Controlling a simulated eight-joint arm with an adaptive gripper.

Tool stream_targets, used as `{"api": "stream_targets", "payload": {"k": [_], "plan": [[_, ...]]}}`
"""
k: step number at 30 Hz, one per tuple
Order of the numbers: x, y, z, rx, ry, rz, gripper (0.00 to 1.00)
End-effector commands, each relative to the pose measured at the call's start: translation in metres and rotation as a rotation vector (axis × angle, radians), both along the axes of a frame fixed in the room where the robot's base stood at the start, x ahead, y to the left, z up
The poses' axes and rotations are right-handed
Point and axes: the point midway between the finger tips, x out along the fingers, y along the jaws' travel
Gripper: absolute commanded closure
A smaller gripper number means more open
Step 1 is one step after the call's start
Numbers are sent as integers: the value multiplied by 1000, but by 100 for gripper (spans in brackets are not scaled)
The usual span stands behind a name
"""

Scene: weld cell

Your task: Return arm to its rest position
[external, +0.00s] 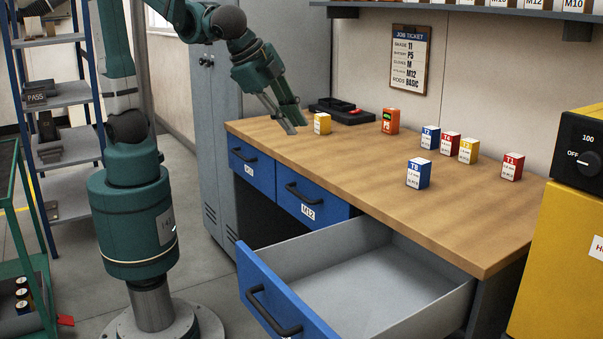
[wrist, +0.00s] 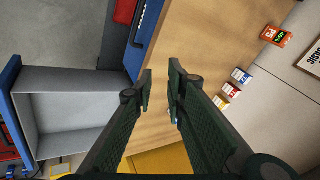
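My gripper (external: 297,127) hangs over the back left part of the wooden bench (external: 400,180), just left of a small yellow box (external: 322,124). In the wrist view my gripper (wrist: 160,85) has its two fingers apart, with nothing between them and bench wood behind. My arm is bent over from its base at the left. Its upper links run out of the top of the external view.
Several small boxes, including a blue one (external: 418,173) and a red one (external: 512,167), stand on the bench. An orange device (external: 390,120) and a black tray (external: 345,111) are behind. An empty drawer (external: 350,285) stands open in front. A yellow machine (external: 560,250) is at right.

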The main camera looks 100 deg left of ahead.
Motion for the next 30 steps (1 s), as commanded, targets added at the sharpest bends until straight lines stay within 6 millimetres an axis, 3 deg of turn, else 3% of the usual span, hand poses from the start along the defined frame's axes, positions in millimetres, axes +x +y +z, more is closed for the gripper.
{"api": "stream_targets", "payload": {"k": [12, 30], "plan": [[-55, 51, 2, -156, -36, 73, 86], [-129, 96, -6, -369, -133, 192, 86]]}}
